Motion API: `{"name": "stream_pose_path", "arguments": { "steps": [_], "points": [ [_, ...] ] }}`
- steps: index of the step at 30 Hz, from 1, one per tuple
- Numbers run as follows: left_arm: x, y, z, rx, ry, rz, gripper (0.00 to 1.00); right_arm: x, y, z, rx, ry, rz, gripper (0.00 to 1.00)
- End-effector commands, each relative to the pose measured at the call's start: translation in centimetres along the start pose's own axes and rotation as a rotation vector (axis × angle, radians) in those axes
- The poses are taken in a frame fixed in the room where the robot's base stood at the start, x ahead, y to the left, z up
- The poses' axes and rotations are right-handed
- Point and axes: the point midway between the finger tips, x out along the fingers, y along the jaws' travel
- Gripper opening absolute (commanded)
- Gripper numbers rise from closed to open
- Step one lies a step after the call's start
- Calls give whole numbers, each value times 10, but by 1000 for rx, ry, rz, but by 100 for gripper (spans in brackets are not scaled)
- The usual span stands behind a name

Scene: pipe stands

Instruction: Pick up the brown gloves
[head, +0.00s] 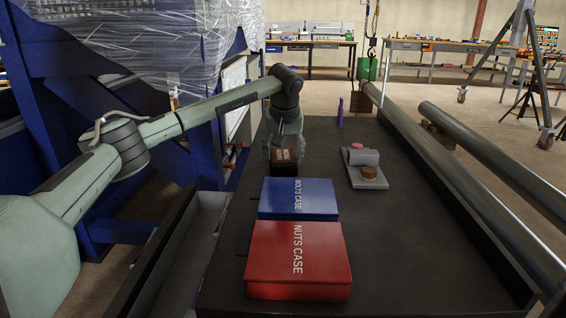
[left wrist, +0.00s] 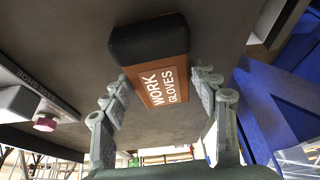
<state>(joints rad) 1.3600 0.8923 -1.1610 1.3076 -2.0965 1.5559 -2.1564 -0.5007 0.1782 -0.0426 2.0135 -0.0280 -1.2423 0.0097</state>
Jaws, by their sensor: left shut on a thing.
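The brown work gloves (left wrist: 158,84) show in the left wrist view as a brown and black block with the label "WORK GLOVES". They also show in the head view (head: 284,158), beyond the blue case. My left gripper (left wrist: 160,95) is shut on them, with a finger on each side of the brown part. In the head view my left gripper (head: 284,150) comes down over the gloves from above. I cannot tell whether the gloves touch the table. My right gripper is in neither view.
The blue bolts case (head: 298,198) and the red nuts case (head: 297,260) lie nearer on the dark table (head: 400,230). A grey device (head: 367,170) and a purple bottle (head: 340,113) stand to the right and back. Long pipes (head: 450,180) run along the right side.

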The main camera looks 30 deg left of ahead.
Motion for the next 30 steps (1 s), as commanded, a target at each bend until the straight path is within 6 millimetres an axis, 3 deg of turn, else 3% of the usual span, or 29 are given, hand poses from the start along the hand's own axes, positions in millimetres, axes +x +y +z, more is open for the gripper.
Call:
{"name": "stream_pose_path", "arguments": {
  "steps": [11,17,30],
  "points": [
    [-8,0,-4,-1,2,2,30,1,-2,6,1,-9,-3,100],
    [-36,1,-16,-2,4,3,30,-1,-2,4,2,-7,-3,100],
    [-69,-75,-76,-5,1,0,30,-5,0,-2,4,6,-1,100]
  ]
}}
